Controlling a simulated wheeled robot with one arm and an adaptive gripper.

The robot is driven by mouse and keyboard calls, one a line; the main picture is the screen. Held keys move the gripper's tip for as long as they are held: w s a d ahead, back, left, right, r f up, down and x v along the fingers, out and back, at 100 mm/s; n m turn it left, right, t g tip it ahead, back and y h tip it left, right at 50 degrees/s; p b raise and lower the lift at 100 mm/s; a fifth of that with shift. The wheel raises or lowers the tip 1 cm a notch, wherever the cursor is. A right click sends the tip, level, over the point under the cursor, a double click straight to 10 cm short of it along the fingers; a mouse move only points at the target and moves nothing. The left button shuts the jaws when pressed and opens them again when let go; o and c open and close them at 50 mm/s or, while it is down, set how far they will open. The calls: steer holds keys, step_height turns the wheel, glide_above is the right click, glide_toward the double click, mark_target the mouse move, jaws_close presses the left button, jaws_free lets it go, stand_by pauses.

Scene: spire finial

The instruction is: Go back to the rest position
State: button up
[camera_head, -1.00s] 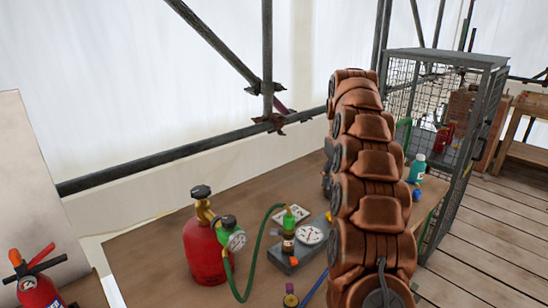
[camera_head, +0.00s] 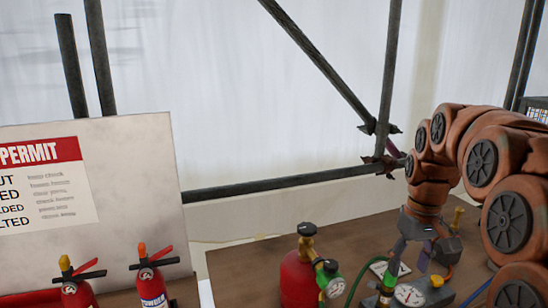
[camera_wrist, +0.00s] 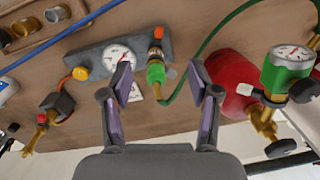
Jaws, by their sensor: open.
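My gripper (camera_head: 428,250) hangs over the wooden bench at the lower right of the head view. In the wrist view, its two purple-padded fingers (camera_wrist: 160,84) are spread apart with nothing held between them. Beyond the fingertips lies a grey block with a round white gauge (camera_wrist: 119,55) and a brass and green hose fitting (camera_wrist: 156,70). The fitting shows between the fingers, and I cannot tell how far below them it is. My arm is bent on the right of the head view.
A red gas cylinder (camera_head: 297,279) with a regulator stands on the bench (camera_head: 240,268), left of the gripper. A green hose (camera_wrist: 207,42) and a blue hose (camera_wrist: 62,37) cross the bench. Two fire extinguishers (camera_head: 152,284) stand before a permit board (camera_head: 140,190). Scaffold poles (camera_head: 290,182) run behind.

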steer(key=s+a+f+p, duration=0.1)
steer(key=s+a+f, duration=0.1)
steer(key=s, duration=0.7)
steer(key=s+a+f+m+p, duration=0.1)
steer(key=s+a, duration=0.3)
steer(key=s, duration=0.5)
steer(key=s+a+f+g+p, duration=0.1)
steer(key=s+a+f, duration=0.2)
steer(key=s, duration=0.7)
steer(key=shift+a+f+m, duration=0.25)
steer(key=shift+a+m, duration=0.05)
steer(key=shift+a, duration=0.3)
